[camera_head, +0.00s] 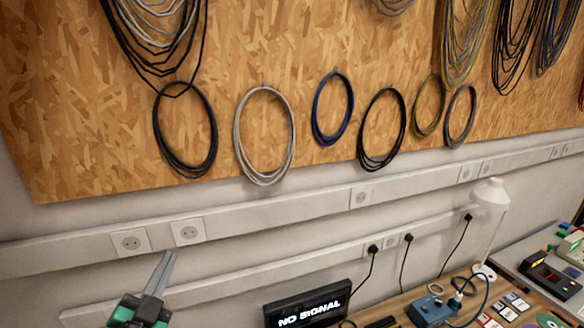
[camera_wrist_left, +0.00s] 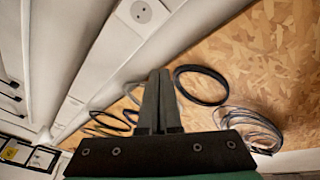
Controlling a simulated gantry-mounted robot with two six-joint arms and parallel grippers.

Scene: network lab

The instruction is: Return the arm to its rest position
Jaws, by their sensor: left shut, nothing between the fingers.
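My left gripper (camera_head: 161,273) shows at the lower left of the head view, pointing up in front of the white wall. Its two grey fingers are together and hold nothing. In the left wrist view the same gripper (camera_wrist_left: 159,80) is shut, with the board and the wall trunking behind it. It touches nothing that I can see. My right gripper is not in either view.
A wooden board (camera_head: 60,100) with hanging cable coils fills the upper wall. White trunking (camera_head: 285,217) with sockets runs below it. A bench at the lower right holds a "NO SIGNAL" screen (camera_head: 308,306), a blue box (camera_head: 432,309) and a white lamp (camera_head: 489,194).

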